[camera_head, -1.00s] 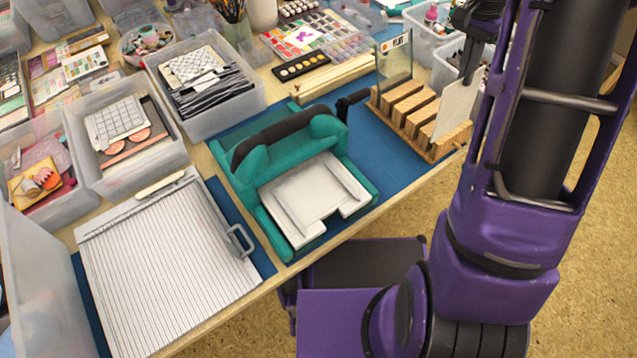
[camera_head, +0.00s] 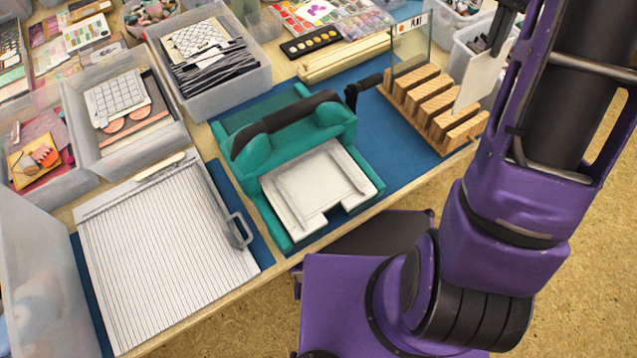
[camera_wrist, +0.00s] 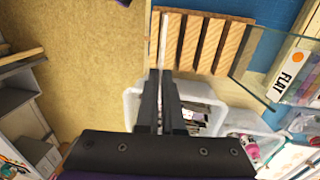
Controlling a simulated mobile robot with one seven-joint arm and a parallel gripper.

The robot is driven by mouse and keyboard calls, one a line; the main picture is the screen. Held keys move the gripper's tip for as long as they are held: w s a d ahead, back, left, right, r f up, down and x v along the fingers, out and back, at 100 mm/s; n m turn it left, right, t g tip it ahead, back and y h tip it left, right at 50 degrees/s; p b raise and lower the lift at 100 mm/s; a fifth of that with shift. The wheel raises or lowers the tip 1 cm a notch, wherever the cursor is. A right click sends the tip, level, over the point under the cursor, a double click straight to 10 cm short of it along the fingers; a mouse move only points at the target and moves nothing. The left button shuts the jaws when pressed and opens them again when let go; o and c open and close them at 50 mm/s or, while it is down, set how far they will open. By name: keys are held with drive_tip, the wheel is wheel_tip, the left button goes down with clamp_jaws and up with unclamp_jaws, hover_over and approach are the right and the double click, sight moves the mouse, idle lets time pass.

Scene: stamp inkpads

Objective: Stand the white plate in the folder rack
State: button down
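The white plate (camera_head: 482,80) is a thin pale panel. In the head view it hangs tilted over the near right end of the wooden folder rack (camera_head: 430,98). The rack is a row of several striped wood blocks with gaps between. My gripper (camera_head: 506,22) is at the plate's upper edge. In the wrist view my gripper (camera_wrist: 163,78) is shut on the plate (camera_wrist: 163,40), seen edge-on as a white strip in line with the gap beside the rack's (camera_wrist: 204,40) end block. Whether its lower edge is inside the gap is unclear.
A clear panel marked FLAT (camera_head: 411,24) stands at the rack's far end. A teal press (camera_head: 290,130) and a ridged white board (camera_head: 160,250) are to the left. Plastic bins (camera_head: 485,62) stand behind the plate. Floor lies right of the table edge.

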sight(485, 67)
drive_tip(key=shift+s+d+f+b, duration=0.2)
drive_tip(key=shift+f+b, duration=0.8)
drive_tip(key=shift+f, duration=0.65)
drive_tip(key=shift+s+d+f+b, duration=0.1)
drive_tip(key=shift+s+f+b, duration=0.1)
drive_tip(key=shift+f+b, duration=1.2)
drive_tip(key=shift+s+d+f+b, duration=0.2)
drive_tip(key=shift+f+b, duration=0.45)
drive_tip(key=shift+f, duration=1.3)
drive_tip(key=shift+a, duration=0.1)
drive_tip(key=c, duration=1)
unclamp_jaws()
drive_tip(key=shift+w+a+r+p, duration=0.1)
drive_tip(key=shift+w+r+p, duration=0.05)
drive_tip(key=shift+r+p, duration=1)
drive_tip(key=shift+w+a+r+p, duration=0.15)
drive_tip(key=shift+r+p, duration=0.75)
drive_tip(key=shift+r, duration=0.45)
